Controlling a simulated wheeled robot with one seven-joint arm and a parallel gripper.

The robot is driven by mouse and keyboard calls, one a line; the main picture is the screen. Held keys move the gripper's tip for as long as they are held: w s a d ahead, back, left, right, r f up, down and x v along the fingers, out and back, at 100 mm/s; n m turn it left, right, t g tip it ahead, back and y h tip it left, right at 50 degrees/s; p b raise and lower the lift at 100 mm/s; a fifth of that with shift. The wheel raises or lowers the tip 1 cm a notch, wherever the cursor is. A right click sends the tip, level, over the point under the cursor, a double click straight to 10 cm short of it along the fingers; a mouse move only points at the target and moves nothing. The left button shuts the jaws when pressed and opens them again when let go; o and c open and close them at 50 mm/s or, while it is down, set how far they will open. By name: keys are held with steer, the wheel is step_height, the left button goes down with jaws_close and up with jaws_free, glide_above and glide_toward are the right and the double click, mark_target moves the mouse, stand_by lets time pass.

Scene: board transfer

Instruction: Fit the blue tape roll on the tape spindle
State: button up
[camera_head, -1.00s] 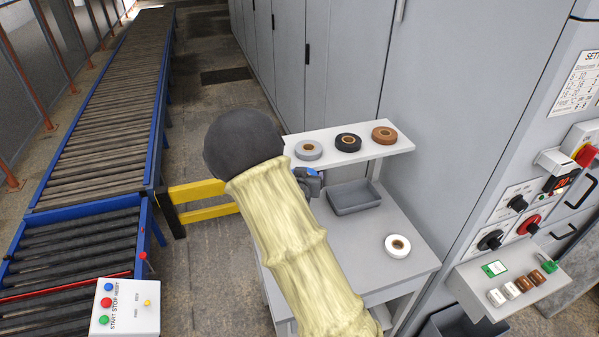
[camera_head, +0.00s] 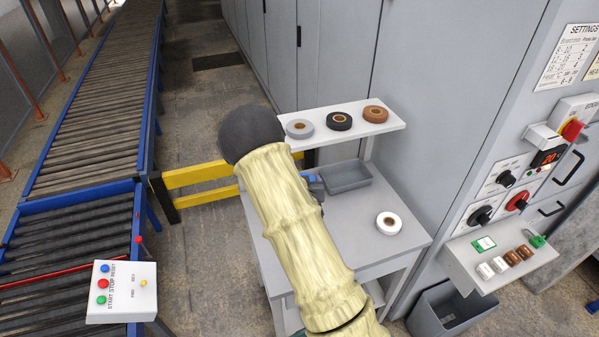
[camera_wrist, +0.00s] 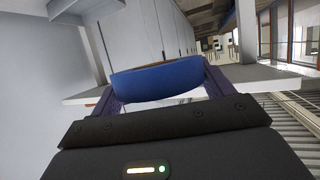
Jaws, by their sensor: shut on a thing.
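In the wrist view the blue tape roll (camera_wrist: 158,80) is held between the two fingers of my gripper (camera_wrist: 160,88), seen from its side as a wide curved band. In the head view my gripper (camera_head: 313,186) is mostly hidden behind my pale covered arm. Only a small dark and blue part shows beside the arm, above the grey table. I cannot make out the tape spindle in either view.
A shelf (camera_head: 363,134) holds a grey roll (camera_head: 299,129), a black roll (camera_head: 339,121) and a brown roll (camera_head: 375,114). Below, the table (camera_head: 350,246) bears a grey tray (camera_head: 345,177) and a white roll (camera_head: 388,223). A yellow barrier (camera_head: 200,174) and roller conveyor (camera_head: 105,100) lie left.

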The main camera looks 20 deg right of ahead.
steer(key=s+a+f+n+y, duration=0.1)
steer(key=s+f+y, duration=0.1)
steer(key=s+f, duration=0.2)
steer(key=s+a+f+n+y+b, duration=0.1)
steer(key=s+f+n, duration=0.1)
steer(key=f, duration=0.6)
steer(key=shift+s+t+y, duration=0.3)
steer(key=shift+s+y, duration=0.1)
steer(key=shift+s, duration=0.45)
steer(key=shift+w, duration=0.1)
